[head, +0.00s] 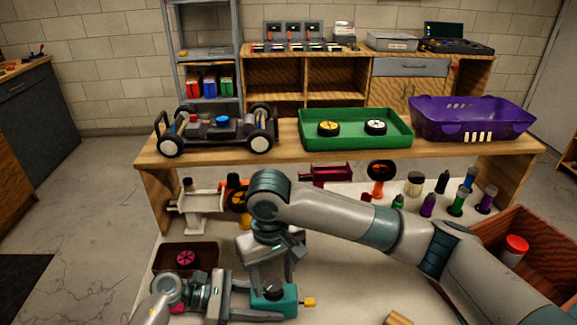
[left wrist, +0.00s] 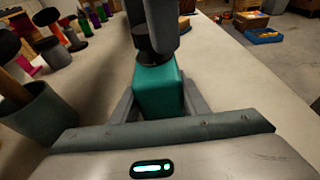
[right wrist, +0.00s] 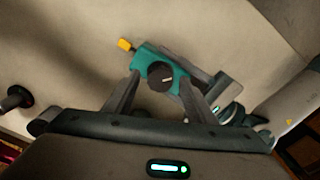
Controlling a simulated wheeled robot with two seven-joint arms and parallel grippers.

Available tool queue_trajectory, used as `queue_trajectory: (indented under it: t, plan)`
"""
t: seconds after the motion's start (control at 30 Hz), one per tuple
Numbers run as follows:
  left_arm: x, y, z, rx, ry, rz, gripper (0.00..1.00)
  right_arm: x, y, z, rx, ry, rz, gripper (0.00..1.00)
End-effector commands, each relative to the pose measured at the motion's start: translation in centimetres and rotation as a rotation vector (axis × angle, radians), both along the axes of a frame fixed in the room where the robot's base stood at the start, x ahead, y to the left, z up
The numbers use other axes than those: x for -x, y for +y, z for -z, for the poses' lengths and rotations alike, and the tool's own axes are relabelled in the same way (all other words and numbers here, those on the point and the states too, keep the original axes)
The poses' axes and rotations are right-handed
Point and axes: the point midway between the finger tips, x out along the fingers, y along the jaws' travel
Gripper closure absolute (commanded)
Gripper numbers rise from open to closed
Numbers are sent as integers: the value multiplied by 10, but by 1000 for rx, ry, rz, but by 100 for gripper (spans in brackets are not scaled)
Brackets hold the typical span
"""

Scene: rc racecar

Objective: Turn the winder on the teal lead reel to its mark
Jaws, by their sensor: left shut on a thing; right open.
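The teal lead reel (head: 288,306) is at the front of the white table, with a yellow tip (head: 308,302) on its right side. My left gripper (head: 246,303) is shut on its teal body (left wrist: 157,92). The winder, a dark round knob with a short pale line (right wrist: 161,77), is on the reel's top. My right gripper (head: 272,284) points down over the reel from above. In the right wrist view its open fingers (right wrist: 160,88) lie on either side of the knob; I cannot tell whether they touch it. No separate mark for the winder is clear.
A dark tray with a pink wheel (head: 186,258) stands left of the reel. A white clamp stand (head: 200,212) is behind it. Bottles (head: 458,200) and a wooden crate (head: 520,235) are at the right. A raised shelf with a car chassis (head: 217,132) crosses behind.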

Motion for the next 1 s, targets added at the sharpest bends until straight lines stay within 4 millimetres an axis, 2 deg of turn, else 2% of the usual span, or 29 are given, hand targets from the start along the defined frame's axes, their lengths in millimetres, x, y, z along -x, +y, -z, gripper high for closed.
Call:
queue_trajectory:
  t: [1.0]
  plan:
    - [0,0,0,0,0,0,79,0,0,0,0,-2,-984,50]
